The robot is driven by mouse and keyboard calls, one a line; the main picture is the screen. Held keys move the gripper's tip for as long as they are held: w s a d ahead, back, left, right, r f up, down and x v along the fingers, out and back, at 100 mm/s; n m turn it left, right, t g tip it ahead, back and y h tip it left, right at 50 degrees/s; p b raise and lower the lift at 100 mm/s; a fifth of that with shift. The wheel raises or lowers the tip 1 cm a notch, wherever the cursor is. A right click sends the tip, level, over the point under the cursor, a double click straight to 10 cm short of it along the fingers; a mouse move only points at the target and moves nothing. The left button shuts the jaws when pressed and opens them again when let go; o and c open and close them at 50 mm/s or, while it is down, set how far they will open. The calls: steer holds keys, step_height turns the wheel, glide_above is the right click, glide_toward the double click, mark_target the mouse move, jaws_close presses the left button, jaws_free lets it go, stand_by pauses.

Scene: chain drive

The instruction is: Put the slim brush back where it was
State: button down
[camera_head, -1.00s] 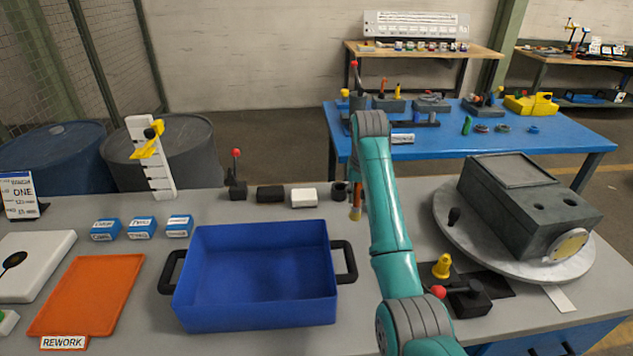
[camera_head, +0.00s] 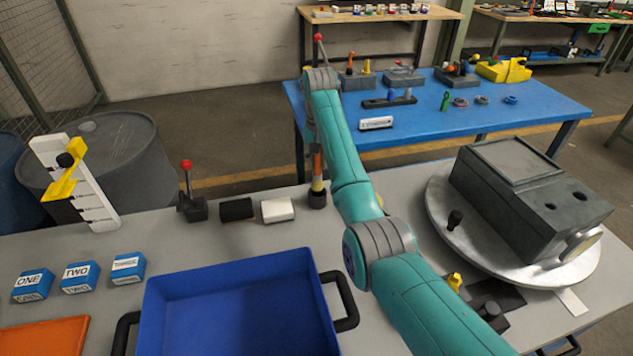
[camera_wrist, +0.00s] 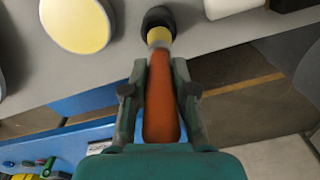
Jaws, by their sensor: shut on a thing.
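The slim brush (camera_head: 317,163) has an orange handle and a pale ferrule with a yellow lower end. It is upright, with its yellow end down at the mouth of a small dark cup (camera_head: 317,201). In the wrist view, my gripper (camera_wrist: 159,78) is shut on the orange handle (camera_wrist: 161,105), one finger on each side. The yellow end meets the dark cup (camera_wrist: 158,18) there. I cannot tell how deep the tip sits in it. In the head view, my arm partly hides the gripper.
A white block (camera_head: 278,210), a black block (camera_head: 237,210) and a red-knobbed lever (camera_head: 190,195) stand left of the cup. A blue bin (camera_head: 335,285) is in front. A turntable (camera_head: 440,225) with a grey housing is at right.

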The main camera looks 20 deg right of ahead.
mark_target(318, 174)
steer(key=shift+f, duration=3.3)
steer(key=c, duration=0.9)
jaws_free()
steer(key=r, duration=1.2)
steer(key=shift+s, duration=0.25)
